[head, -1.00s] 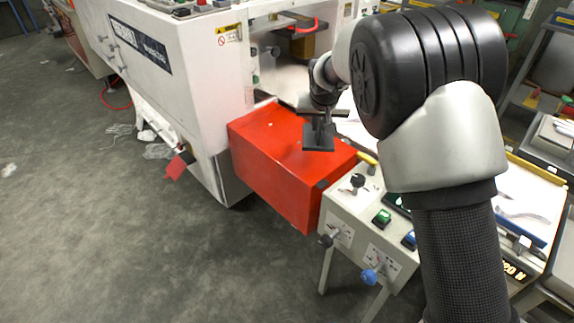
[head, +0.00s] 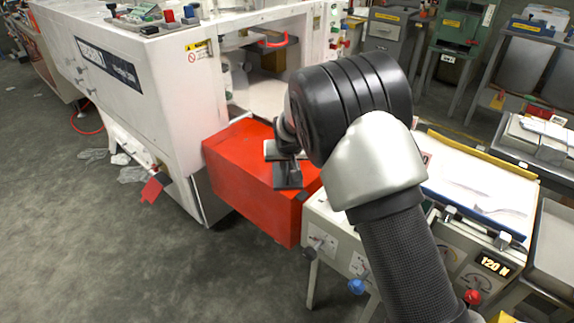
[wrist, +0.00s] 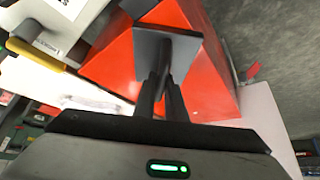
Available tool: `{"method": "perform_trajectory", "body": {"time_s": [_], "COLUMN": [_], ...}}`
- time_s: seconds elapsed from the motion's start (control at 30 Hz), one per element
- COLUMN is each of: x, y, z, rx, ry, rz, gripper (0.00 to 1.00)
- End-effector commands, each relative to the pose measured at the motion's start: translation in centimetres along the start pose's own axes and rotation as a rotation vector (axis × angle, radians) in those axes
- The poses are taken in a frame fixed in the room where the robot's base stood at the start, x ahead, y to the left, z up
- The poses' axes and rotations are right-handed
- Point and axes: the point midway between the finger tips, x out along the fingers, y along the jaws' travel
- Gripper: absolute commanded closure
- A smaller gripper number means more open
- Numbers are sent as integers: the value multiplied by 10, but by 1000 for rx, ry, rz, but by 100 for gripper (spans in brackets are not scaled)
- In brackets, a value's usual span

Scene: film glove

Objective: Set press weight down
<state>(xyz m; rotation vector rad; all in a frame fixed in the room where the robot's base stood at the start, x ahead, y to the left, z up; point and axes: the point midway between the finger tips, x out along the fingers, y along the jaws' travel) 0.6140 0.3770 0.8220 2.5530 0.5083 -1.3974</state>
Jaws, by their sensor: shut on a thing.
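The press weight (head: 288,179) is a dark grey piece with a flat square plate. In the head view it is over the right part of the red box's top (head: 232,160). I cannot tell whether the plate touches the box. My gripper (wrist: 163,82) is shut on the weight's post in the wrist view, with the square plate (wrist: 192,48) just beyond the fingertips. The red box (wrist: 222,95) lies behind the plate there. The gripper's fingers are small and partly hidden by the arm in the head view.
A white machine (head: 150,85) with an open bay stands behind and left of the box. A control panel with knobs (head: 335,235) is close on the right. A console with a "120 N" display (head: 495,265) is farther right. Open floor (head: 90,240) lies at the left.

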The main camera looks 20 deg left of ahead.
Motion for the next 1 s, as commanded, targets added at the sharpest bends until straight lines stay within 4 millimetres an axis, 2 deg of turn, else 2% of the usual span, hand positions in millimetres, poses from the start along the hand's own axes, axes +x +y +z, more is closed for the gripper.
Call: {"method": "perform_trajectory", "body": {"time_s": [0.3, 0.33, 0.43, 0.77, 0.87, 1.0], "x": [2, 2, 1, -2, -11, -39], "y": [0, 0, 0, 0, 0, -1], "z": [-1, 0, 0, -2, -3, -3], "rx": [0, 0, 0, 0, 0, -1], "ry": [6, 1, 1, 1, 2, 3], "rz": [-1, 0, 0, 0, -1, -2], "gripper": [100, 86, 71, 71, 71, 71]}}
